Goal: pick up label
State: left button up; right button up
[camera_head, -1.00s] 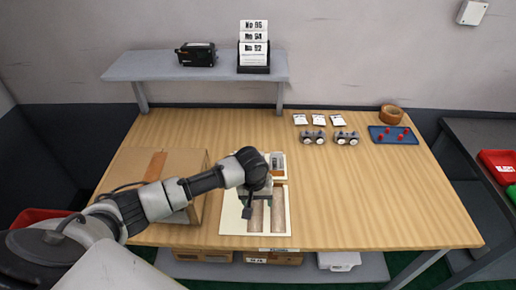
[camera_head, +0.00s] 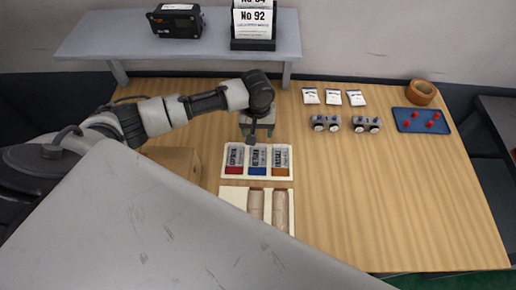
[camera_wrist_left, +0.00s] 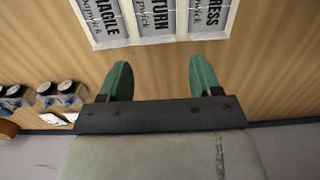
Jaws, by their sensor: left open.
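Three labels lie side by side in a pale tray (camera_head: 226,177) on the wooden table: one with a red end (camera_head: 235,158), one with a blue end (camera_head: 258,158) and one with an orange end (camera_head: 280,158). My left gripper (camera_head: 258,128) is above the table just behind the tray. Its green fingers, also in the left wrist view (camera_wrist_left: 158,66), are open and empty, short of the tray edge. My right gripper is not in view.
A second pale tray (camera_head: 232,195) with brown rolls is in front of the label tray. A cardboard box (camera_head: 176,160) stands left. The right-front table is clear.

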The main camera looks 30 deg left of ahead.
aim_at(258, 148)
pick_arm(q)
jog(key=shift+f, duration=1.15)
jog(key=f, duration=0.2)
jog(key=f+p, duration=0.1)
jog(key=shift+d+f, duration=0.2)
jog(key=shift+f, duration=0.55)
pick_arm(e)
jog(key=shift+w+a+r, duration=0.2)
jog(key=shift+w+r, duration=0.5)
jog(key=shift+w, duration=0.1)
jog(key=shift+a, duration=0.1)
pick_arm(q)
jog(key=c, duration=0.7)
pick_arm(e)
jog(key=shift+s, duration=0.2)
